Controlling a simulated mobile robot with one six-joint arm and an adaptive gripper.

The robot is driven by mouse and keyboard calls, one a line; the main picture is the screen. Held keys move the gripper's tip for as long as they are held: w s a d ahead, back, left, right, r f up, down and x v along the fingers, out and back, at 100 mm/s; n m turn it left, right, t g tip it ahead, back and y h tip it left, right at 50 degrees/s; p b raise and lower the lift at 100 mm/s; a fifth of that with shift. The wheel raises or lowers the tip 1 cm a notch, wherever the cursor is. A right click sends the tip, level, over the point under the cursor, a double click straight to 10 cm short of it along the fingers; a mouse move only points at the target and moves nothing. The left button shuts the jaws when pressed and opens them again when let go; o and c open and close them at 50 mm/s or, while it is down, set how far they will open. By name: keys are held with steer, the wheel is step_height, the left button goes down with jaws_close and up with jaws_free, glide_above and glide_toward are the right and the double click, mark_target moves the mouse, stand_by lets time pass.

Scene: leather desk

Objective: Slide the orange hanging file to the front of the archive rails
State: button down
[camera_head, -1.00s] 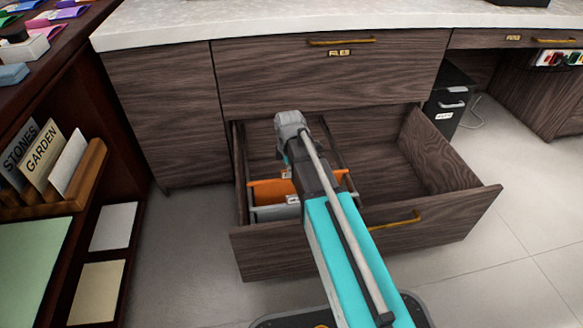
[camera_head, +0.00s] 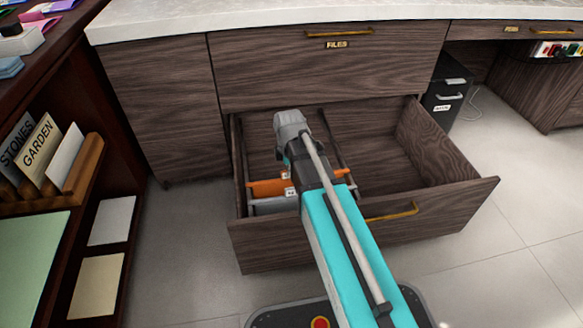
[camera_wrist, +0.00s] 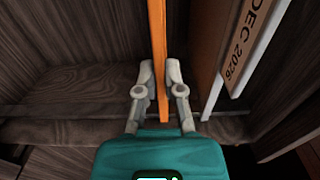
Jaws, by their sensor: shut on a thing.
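The orange hanging file (camera_head: 268,187) hangs across the rails (camera_head: 338,150) in the left part of the open drawer. In the wrist view its edge (camera_wrist: 157,40) runs between the fingers of my gripper (camera_wrist: 159,72), which is shut on it. A grey file (camera_head: 272,206) hangs just in front of the orange one, near the drawer front. A pale file with a tag reading "DEC 2026" (camera_wrist: 240,62) stands right of the orange file in the wrist view, a small gap apart. My arm hides the fingertips and the middle of the files in the head view.
The drawer front (camera_head: 430,222) has a brass handle (camera_head: 392,212). The right part of the drawer is empty. A closed drawer marked "FILES" (camera_head: 300,75) is above. A dark shelf unit with a wooden card rack (camera_head: 85,170) stands at left.

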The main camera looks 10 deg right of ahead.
steer(key=shift+s, duration=1)
steer(key=c, duration=0.7)
jaws_free()
